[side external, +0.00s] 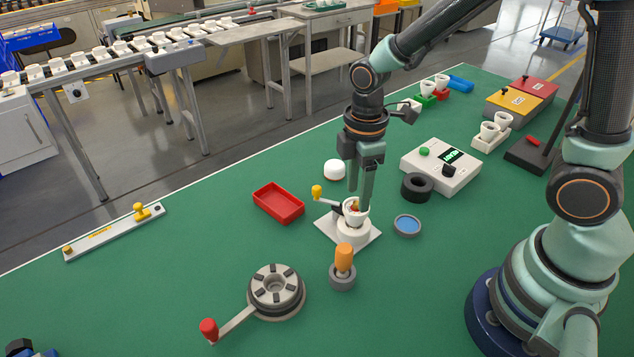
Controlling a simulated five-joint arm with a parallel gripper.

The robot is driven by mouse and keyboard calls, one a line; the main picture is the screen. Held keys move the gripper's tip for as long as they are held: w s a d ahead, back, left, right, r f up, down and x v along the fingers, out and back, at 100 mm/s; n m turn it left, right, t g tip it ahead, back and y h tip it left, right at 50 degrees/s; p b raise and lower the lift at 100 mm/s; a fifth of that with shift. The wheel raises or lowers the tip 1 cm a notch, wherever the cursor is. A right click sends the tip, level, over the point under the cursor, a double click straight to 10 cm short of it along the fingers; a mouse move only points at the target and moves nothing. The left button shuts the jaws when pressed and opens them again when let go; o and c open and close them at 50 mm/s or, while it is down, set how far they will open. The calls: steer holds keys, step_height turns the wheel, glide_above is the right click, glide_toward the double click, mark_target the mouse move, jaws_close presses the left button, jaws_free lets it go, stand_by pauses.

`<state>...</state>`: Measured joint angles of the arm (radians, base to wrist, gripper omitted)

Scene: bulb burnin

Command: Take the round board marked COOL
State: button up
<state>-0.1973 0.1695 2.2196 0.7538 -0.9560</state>
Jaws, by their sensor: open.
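My gripper (359,202) points down, with its open fingers at a white cup-shaped part (351,217) in a white fixture (353,233). A small orange-red piece shows inside the cup between the fingers. I cannot tell whether the fingers touch it. I can read no COOL mark on any round thing here. A round blue disc with a grey rim (407,226) lies just right of the fixture. The fingers partly hide the cup's inside.
A yellow-knobbed lever (317,192) sticks out left of the cup. A red tray (278,204), black ring (417,187), orange-handled tool (343,262) and red-knobbed crank turntable (276,292) surround the fixture. A white control box (440,167) stands right. Green table is clear at front centre.

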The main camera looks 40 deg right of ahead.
mark_target(356, 206)
steer(key=shift+f, duration=1.1)
steer(key=shift+s, duration=0.1)
jaws_close()
steer(key=shift+d, duration=0.1)
stand_by(0.4)
